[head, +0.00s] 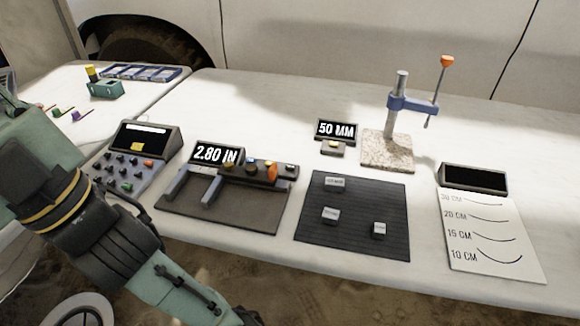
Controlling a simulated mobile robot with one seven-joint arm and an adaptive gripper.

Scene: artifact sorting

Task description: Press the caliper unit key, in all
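The caliper (240,217) lies on the white table left of centre, a dark plate with two grey upright jaws. Its display (216,154) reads "2.80 IN". A dark slider head (245,175) at its right carries several small coloured keys and an orange part (272,175). I cannot tell which key is the unit key, as any labels are too small to read. My arm crosses the lower left, in front of the table, and runs out at the bottom edge. My gripper is not in view.
A keypad console (148,140) stands left of the caliper. A dark mat (350,243) with three small blocks lies to its right. Behind are a "50 MM" display (337,130) and a stand with an orange-knobbed lever (388,152). A marked white card (490,262) lies far right.

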